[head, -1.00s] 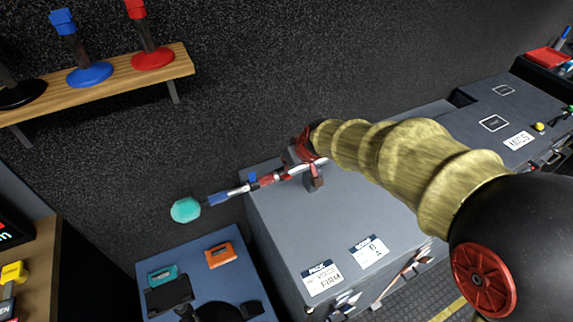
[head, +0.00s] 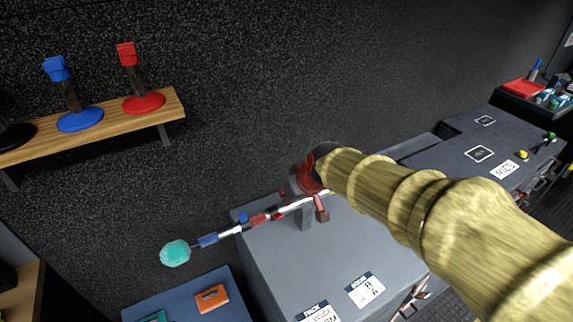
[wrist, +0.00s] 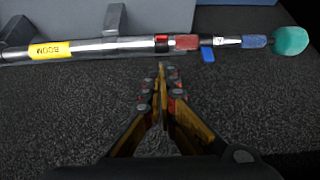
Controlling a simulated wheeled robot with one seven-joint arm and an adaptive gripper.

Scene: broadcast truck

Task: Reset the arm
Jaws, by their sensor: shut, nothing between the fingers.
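My gripper (wrist: 161,68) is shut and empty in the wrist view, its fingertips together. They point towards a boom pole (wrist: 120,46) with a yellow label reading BOOM and a teal foam head (wrist: 290,41). From this view I cannot tell how far the tips are from the pole. In the head view my yellow-sleeved arm reaches from the lower right to above the grey case, and hides most of the gripper. The pole (head: 229,231) sticks out left past the case edge, its teal head (head: 175,253) at the left end.
The pole crosses the grey case (head: 300,275). A wooden shelf (head: 100,127) on the dark wall carries a blue stand (head: 80,121) and a red stand (head: 144,103). A blue surface (head: 180,305) with an orange item (head: 212,298) lies below. A dark counter (head: 455,165) runs right.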

